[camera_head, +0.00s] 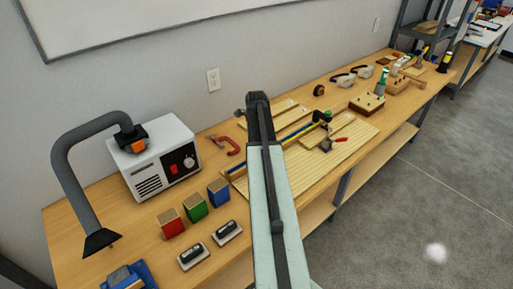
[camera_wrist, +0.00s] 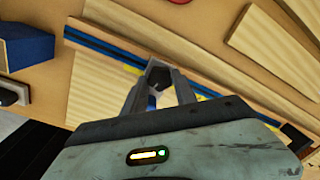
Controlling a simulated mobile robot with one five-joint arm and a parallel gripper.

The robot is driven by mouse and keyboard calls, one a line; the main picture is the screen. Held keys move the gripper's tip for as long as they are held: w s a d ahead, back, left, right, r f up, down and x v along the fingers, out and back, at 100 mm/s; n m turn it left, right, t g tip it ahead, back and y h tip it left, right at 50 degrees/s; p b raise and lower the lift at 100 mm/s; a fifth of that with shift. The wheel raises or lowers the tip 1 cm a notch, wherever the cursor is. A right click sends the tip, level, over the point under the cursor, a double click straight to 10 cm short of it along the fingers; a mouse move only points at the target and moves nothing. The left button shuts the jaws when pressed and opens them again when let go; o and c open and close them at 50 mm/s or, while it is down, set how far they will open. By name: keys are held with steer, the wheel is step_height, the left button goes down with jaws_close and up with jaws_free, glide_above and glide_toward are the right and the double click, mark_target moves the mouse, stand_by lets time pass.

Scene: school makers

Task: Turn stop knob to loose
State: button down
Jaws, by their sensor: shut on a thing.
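In the wrist view a dark knob (camera_wrist: 158,73) sits between the two grey fingers of my gripper (camera_wrist: 159,84), which are shut on it. The knob is over a long blue and yellow rail (camera_wrist: 97,45). Its turn position cannot be read. In the head view my arm covers the gripper and the knob. The rail (camera_head: 296,138) shows on both sides of my arm, lying across pale wooden boards. A black piece (camera_head: 321,116) stands at the rail's right end.
A white box with a grey hose (camera_head: 162,157) stands left on the bench. Red (camera_head: 170,223), green and blue blocks and two dark-topped items lie in front of it. A red clamp (camera_head: 233,147) and a red-handled tool (camera_head: 334,142) lie near the rail.

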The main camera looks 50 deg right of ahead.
steer(key=n, duration=0.8)
steer(key=shift+d+n, duration=0.1)
steer(key=shift+n, duration=0.3)
steer(key=n, duration=0.4)
steer(key=shift+n+y, duration=0.3)
steer(key=shift+y, duration=0.1)
steer(key=n, duration=0.4)
steer(key=shift+w+d+n, duration=0.1)
steer(key=shift+n, duration=0.2)
steer(key=n, duration=0.9)
steer(key=shift+y, duration=0.3)
steer(key=n, duration=0.4)
steer(key=shift+w+n+g, duration=0.1)
steer(key=shift+n+g, duration=0.2)
steer(key=n, duration=0.4)
steer(key=shift+n, duration=0.3)
